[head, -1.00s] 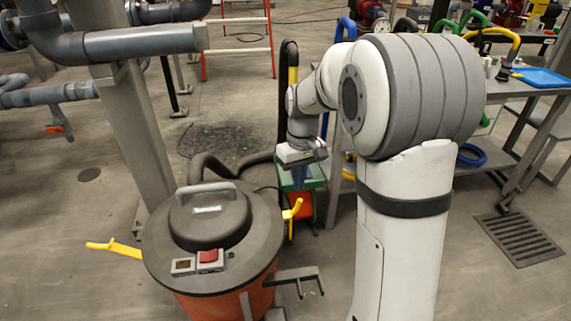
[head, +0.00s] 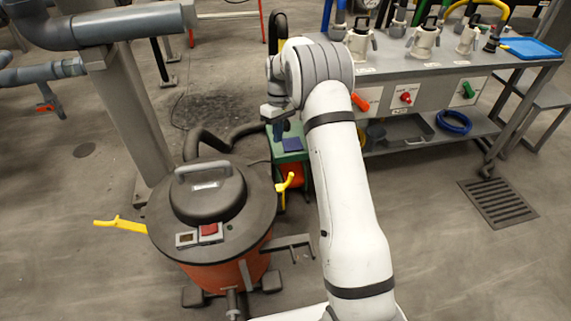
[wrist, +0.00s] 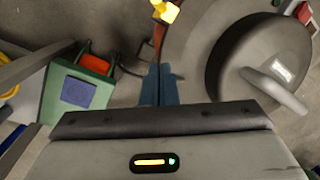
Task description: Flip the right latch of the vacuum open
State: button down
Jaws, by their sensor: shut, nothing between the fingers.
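The vacuum (head: 213,270) has an orange body and a dark round lid with a grey handle. Its right latch (head: 285,185) is yellow and stands angled upward at the lid's right rim. A yellow piece of this latch also shows at the top of the wrist view (wrist: 166,10). The left latch (head: 120,224) is yellow and sticks out sideways from the rim. My gripper (head: 280,130) is above and beyond the right latch, apart from it. In the wrist view its blue fingers (wrist: 160,80) are together and empty, pointing toward the latch's side.
A green box with an orange part (wrist: 78,85) stands just behind the vacuum, close to my gripper. A dark hose (head: 207,140) runs behind the lid. A grey bench (head: 425,70) with pitchers stands at the right. A steel post (head: 135,125) rises at the left.

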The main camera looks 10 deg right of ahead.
jog(key=s+d+f+b, duration=0.1)
jog(key=s+f+b, duration=0.3)
jog(key=f, duration=0.6)
jog(key=shift+s+d, duration=0.2)
jog(key=shift+s, duration=0.45)
jog(key=shift+f, duration=0.1)
